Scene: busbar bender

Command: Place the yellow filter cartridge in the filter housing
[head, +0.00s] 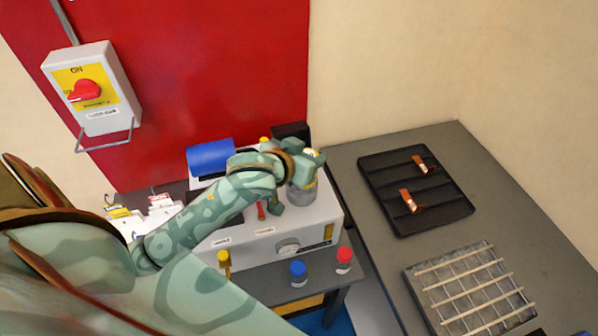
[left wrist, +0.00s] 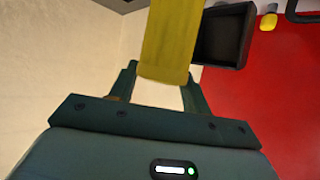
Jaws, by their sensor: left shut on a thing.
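My left gripper (head: 306,164) is over the right end of the white bender unit. In the left wrist view its two fingers (left wrist: 160,88) are shut on the yellow filter cartridge (left wrist: 168,42), which extends away from the fingers. In the head view only a small yellow and white end of the cartridge (head: 317,154) shows beside the fingers. A grey, partly clear cylinder (head: 302,193), which looks like the filter housing, stands on the unit just below the gripper. I cannot tell whether the cartridge touches it. My right gripper is not in view.
The white unit (head: 325,208) has a gauge on its front. A blue roll (head: 210,157) and a black box (head: 290,131) are behind. Blue-capped (head: 298,274) and red-capped (head: 344,260) bottles stand in front. A black tray (head: 385,200) and metal grate (head: 470,292) lie on the right table.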

